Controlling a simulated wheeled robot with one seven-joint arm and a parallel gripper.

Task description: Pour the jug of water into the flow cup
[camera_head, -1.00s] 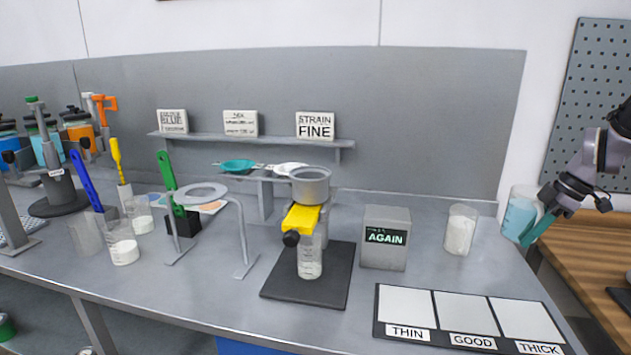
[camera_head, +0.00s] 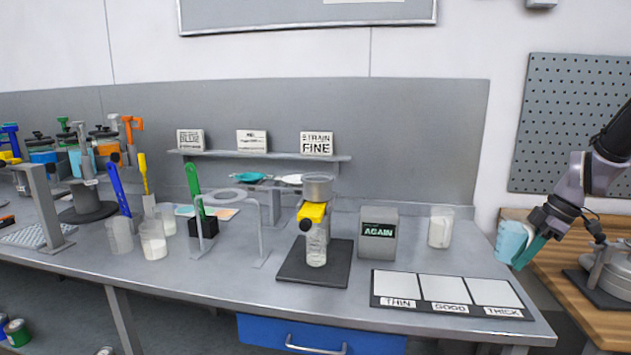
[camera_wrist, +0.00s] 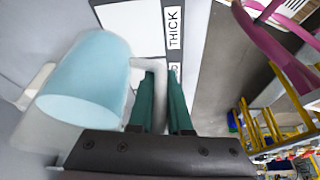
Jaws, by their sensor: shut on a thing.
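The light blue jug (camera_head: 509,241) hangs at the right end of the grey bench, held by its handle. My gripper (camera_head: 527,254) is shut on that handle, with teal fingers. In the wrist view the jug (camera_wrist: 88,80) is left of the fingers (camera_wrist: 160,85), with its pale handle between them. The water surface inside cannot be made out. What looks like the flow cup is a grey metal cup (camera_head: 318,187) above a yellow part (camera_head: 312,212) in the middle of the bench. A clear bottle (camera_head: 316,246) stands below it on a dark mat (camera_head: 297,268). The jug is well right of the cup.
A grey AGAIN box (camera_head: 378,234), a beaker of white stuff (camera_head: 441,227) and a THIN/GOOD/THICK board (camera_head: 447,308) lie between jug and cup. A ring stand (camera_head: 265,226) is left of the cup. A wooden table (camera_head: 600,318) is at the right.

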